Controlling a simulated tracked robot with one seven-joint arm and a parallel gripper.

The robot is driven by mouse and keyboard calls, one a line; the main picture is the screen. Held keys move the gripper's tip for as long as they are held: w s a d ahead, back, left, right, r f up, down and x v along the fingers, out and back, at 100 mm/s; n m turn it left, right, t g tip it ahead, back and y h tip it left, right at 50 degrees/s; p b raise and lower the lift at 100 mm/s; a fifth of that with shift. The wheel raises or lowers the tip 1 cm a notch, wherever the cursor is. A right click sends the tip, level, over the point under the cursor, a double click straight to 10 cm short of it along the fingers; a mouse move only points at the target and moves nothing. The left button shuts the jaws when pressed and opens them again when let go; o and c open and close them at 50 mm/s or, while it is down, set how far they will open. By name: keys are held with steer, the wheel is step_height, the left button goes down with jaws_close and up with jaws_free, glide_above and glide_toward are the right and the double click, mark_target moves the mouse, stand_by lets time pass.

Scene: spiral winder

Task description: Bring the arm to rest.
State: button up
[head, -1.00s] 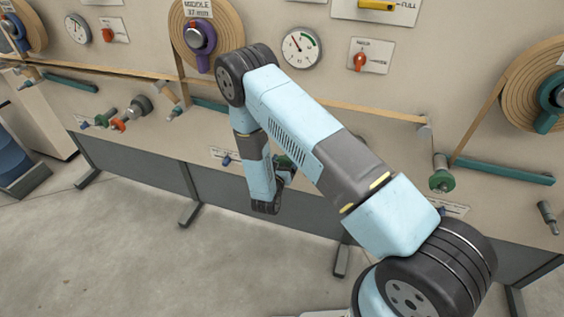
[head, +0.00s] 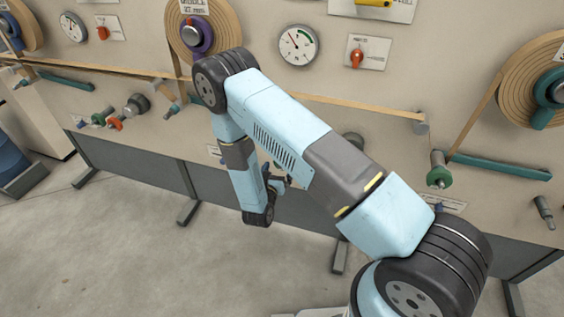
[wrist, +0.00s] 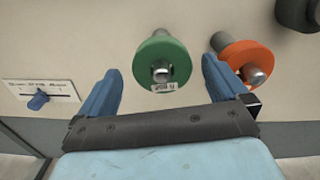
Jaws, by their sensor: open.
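My gripper (wrist: 161,92) shows in the wrist view with its two blue fingers apart and nothing between them. Beyond the fingers, a green flanged roller (wrist: 158,56) with a metal pin and a small label sits on the panel. In the head view my arm is folded, its elbow high and its forearm hanging down in front of the machine. The gripper in that view (head: 279,180) is small and partly hidden behind the arm.
An orange flanged roller (wrist: 244,58) is right of the green one. A blue slider (wrist: 38,100) is at the left. The winder panel carries a purple-hubbed reel (head: 196,36), a gauge (head: 298,45), a red knob (head: 357,57) and a green roller (head: 439,172). The floor in front is clear.

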steer(key=v, duration=0.7)
steer(key=shift+s, duration=0.3)
steer(key=shift+r, duration=0.1)
steer(key=w+d+r+m+g+h, duration=0.1)
steer(key=d+r+m+g+h, duration=0.5)
steer(key=r, duration=0.5)
steer(key=w+d+r+m+g+h, duration=0.2)
steer(key=d+r+m+g, duration=0.1)
steer(key=d+r+m, duration=0.6)
steer(key=s+d+r+m+g+y, duration=0.1)
steer(key=s+d+r+m+g, duration=0.3)
steer(key=r, duration=0.3)
steer(key=s+d+r+m+g+y, duration=0.2)
steer(key=s+d+r+m+g, duration=0.15)
steer(key=r, duration=0.25)
steer(key=s+d+r+m+t+y, duration=0.1)
steer(key=s+r+m+t+y, duration=0.4)
steer(key=s+r+m+y, duration=0.6)
steer(key=shift+s+d+r+m, duration=0.45)
steer(key=shift+s+r, duration=2.25)
steer(key=shift+s, duration=0.55)
steer(key=shift+c, duration=0.2)
